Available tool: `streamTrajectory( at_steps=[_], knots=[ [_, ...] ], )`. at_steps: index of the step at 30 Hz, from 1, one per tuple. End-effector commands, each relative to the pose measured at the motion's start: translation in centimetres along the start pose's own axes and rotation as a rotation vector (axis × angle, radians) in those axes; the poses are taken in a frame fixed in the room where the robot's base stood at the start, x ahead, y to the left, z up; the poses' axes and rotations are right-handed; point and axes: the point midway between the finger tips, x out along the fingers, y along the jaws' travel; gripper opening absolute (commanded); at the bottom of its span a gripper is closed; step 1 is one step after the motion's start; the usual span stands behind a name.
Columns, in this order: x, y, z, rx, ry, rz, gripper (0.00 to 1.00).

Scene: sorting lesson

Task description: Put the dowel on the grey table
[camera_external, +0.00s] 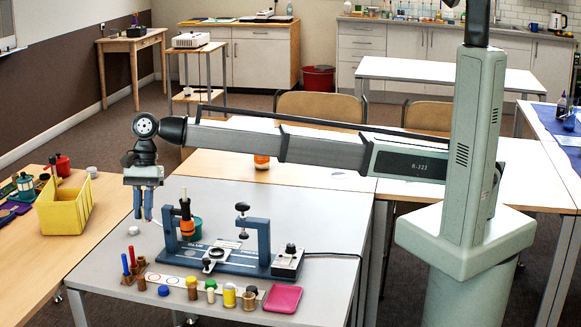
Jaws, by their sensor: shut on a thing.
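My gripper (143,205) hangs fingers down over the left back part of the grey table (325,225), clear of its top. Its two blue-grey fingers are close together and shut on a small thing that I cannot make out. A blue stick (125,264) and a red stick (132,256) stand upright in brown holders at the table's left front, below my gripper. I cannot tell whether either is the dowel or whether the dowel is between my fingers.
Several small jars and a pink tray (283,298) line the front. A white knob-like thing (133,230) lies below my gripper. A yellow bin (65,208) stands on the wooden table left.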

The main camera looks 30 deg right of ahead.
Motion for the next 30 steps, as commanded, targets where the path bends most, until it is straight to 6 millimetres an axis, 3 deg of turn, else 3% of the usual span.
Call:
streamTrajectory(
  at_steps=[5,21,30],
  knots=[
    [1.4,0.8,3.3,-0.036,0.000,0.015,0.00],
    [10.4,0.8,-0.7,-0.033,0.000,0.016,0.00],
    [11.5,0.8,-1.1,-0.034,0.000,0.014,0.00]
  ],
)
